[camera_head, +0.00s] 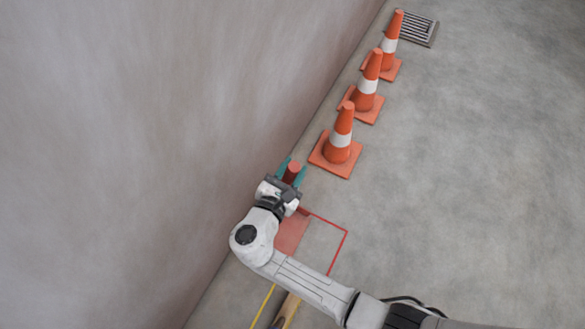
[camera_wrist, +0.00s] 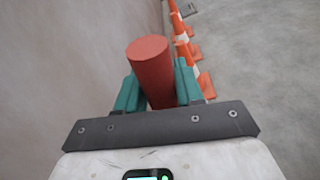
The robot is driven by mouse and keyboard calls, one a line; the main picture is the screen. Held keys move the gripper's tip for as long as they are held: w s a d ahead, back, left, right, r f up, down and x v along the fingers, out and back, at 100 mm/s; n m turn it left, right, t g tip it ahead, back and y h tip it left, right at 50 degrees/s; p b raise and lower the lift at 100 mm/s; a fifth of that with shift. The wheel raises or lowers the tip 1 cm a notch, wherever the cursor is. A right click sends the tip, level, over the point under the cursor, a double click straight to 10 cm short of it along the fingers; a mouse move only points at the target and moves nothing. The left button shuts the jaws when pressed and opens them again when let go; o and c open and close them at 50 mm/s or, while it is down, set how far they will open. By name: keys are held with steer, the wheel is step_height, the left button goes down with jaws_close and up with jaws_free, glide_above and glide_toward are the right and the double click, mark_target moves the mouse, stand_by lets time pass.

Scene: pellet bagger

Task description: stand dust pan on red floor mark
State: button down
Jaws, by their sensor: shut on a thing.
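My gripper (camera_head: 291,174) has teal fingers and is closed on a red upright cylinder (camera_head: 293,167), which looks like the dust pan's handle. In the wrist view the handle (camera_wrist: 152,70) stands up between the two teal fingers (camera_wrist: 158,90). A flat red piece (camera_head: 292,234), apparently the dust pan's pan, shows below my gripper, partly hidden by my arm. The red floor mark (camera_head: 346,232) is a thin red outline on the concrete; its left part is hidden by the pan and my arm. I cannot tell whether the pan touches the floor.
Several orange cones with white bands stand along the wall, the nearest one (camera_head: 338,145) just beyond my gripper. A floor drain (camera_head: 417,28) lies at the far end. A grey wall (camera_head: 150,120) runs close on the left. A yellow line (camera_head: 262,306) and a wooden piece (camera_head: 287,310) show below. Floor at right is clear.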

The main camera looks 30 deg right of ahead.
steer(key=shift+s+d+f, duration=0.1)
steer(key=shift+d+f, duration=0.05)
steer(key=shift+f, duration=0.35)
steer(key=shift+s+d+f, duration=0.1)
steer(key=shift+f, duration=0.35)
steer(key=c, duration=1)
jaws_free()
steer(key=shift+w, duration=0.1)
steer(key=o, duration=0.4)
steer(key=shift+a+r, duration=0.1)
steer(key=shift+r, duration=0.1)
steer(key=shift+c, duration=0.2)
steer(key=shift+o, duration=0.4)
steer(key=o, duration=0.6)
steer(key=shift+c, duration=0.2)
steer(key=shift+a+r, duration=0.1)
